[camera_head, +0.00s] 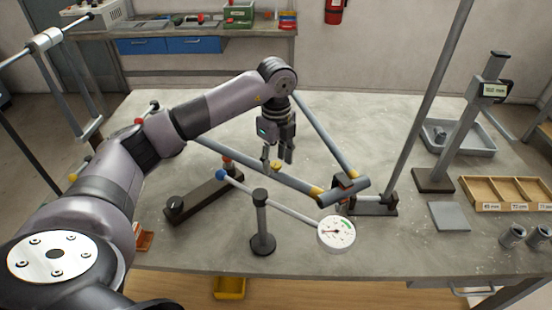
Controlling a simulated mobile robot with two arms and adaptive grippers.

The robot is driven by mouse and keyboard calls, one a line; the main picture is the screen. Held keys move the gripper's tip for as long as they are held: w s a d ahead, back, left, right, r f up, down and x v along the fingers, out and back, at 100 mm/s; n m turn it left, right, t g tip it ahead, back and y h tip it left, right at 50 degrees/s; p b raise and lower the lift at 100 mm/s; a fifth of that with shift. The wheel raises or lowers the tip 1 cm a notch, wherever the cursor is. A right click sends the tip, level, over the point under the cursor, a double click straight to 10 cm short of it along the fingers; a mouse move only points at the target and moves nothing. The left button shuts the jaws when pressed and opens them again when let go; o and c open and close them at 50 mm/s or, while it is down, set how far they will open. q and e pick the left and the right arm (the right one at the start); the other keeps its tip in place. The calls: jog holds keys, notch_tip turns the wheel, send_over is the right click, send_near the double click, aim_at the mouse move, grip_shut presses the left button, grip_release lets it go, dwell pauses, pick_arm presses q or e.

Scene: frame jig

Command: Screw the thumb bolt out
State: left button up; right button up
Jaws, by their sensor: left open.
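My left gripper (278,162) reaches in from the left, points down and is open. A small yellow knob (277,167), which looks like the thumb bolt, shows near its fingertips, just above a grey-blue frame tube (245,169). I cannot tell whether the fingers touch it. The tubes meet at a lug with a short cylinder (343,190) on a dark clamp stand (374,204). The other end of the jig is a dark base bar (203,196) with a black knob. My right gripper is not in view.
To the right are a height gauge (470,135), a grey tray (462,137), a wooden divided box (507,192) and metal cups (512,236). The table behind the frame is clear.

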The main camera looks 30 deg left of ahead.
aim_at(276, 164)
pick_arm(q)
jog(key=shift+r, duration=0.1)
notch_tip(276, 164, up, 12)
dwell(0.5)
